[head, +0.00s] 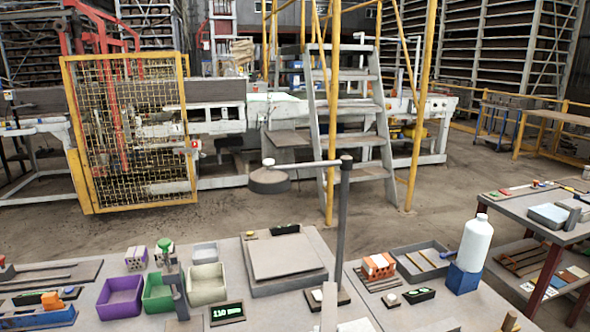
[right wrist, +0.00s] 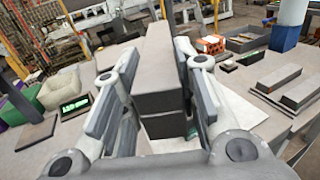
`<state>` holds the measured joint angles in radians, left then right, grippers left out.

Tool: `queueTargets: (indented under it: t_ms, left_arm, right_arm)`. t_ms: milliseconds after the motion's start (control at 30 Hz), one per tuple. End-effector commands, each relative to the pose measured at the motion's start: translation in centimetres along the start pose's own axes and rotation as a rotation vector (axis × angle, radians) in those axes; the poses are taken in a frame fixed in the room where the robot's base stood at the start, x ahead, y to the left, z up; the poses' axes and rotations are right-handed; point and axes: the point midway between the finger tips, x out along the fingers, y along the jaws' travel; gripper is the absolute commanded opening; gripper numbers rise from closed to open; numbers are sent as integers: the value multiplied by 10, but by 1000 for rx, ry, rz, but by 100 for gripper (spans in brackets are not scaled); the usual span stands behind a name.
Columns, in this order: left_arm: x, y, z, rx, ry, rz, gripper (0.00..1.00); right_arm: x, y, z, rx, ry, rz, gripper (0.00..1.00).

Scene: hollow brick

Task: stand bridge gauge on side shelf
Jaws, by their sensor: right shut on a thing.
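A long grey block, apparently the bridge gauge (right wrist: 158,75), stands between the two fingers of my right gripper (right wrist: 157,55) in the right wrist view. The fingers are shut on its sides. In the head view the gauge (head: 329,308) shows as a narrow grey upright at the bottom edge, with pale parts of my right gripper beside it. Its lower end is hidden there. A side table (head: 507,206) stands at the right with a lower side shelf (head: 535,262) that carries brown slats and several flat samples. My left gripper is not in view.
The bench holds a scale (head: 285,262), a lamp post (head: 343,225), a grey tray (head: 420,262), an orange brick (head: 378,266), and a white bottle (head: 477,243) on a blue block (head: 463,279). Purple (head: 121,297), green and cream bins stand left. Open floor separates the bench and side table.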

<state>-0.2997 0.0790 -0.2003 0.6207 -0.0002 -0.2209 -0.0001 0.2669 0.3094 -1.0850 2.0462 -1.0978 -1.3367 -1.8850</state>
Motion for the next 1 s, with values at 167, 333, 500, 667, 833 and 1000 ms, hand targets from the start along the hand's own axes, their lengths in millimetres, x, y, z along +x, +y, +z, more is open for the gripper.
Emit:
queueTargets:
  t_ms: [167, 333, 500, 667, 833, 1000]
  left_arm:
    - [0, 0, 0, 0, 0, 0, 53]
    - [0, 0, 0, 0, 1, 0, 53]
    - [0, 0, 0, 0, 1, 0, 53]
    - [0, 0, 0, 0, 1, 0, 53]
    - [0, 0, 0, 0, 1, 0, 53]
    - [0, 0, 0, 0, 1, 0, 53]
  right_arm:
    - [-16, -41, -15, -1, 3, -8, 0]
    - [-35, -76, -22, -2, 2, -3, 0]
    - [-56, -107, -25, -2, 3, 19, 0]
    - [-77, -128, -24, -3, 1, 56, 0]
    - [-93, -140, -21, -1, 0, 99, 0]
    - [-101, -145, -18, 0, -3, 125, 0]
